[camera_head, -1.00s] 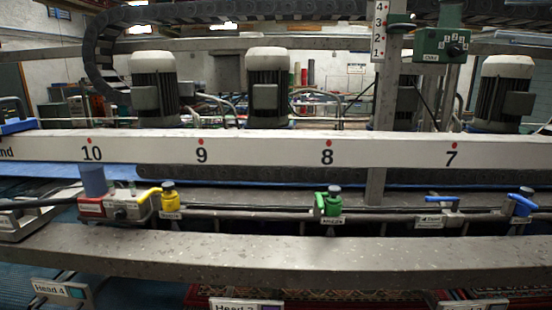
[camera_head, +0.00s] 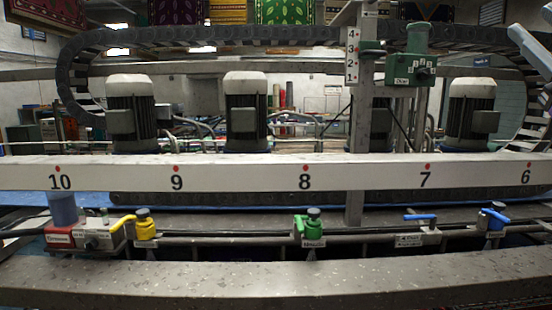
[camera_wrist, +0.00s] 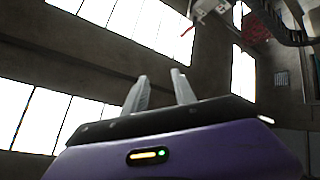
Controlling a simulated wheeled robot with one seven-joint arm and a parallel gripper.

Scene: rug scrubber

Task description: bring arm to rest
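My gripper (camera_wrist: 161,88) shows in the wrist view, pointing up toward the ceiling and bright windows. Its two grey fingers stand apart with an empty gap between them. The purple wrist housing (camera_wrist: 190,152) with a small lit indicator fills the bottom of that view. The head view does not show my arm or gripper. Nothing is held.
A long white beam (camera_head: 240,174) with numbers crosses the head view. Behind it stand several motors (camera_head: 246,115). In front are a yellow valve (camera_head: 145,226), a green valve (camera_head: 312,226), blue-handled valves (camera_head: 494,218) and a metal rail (camera_head: 280,280).

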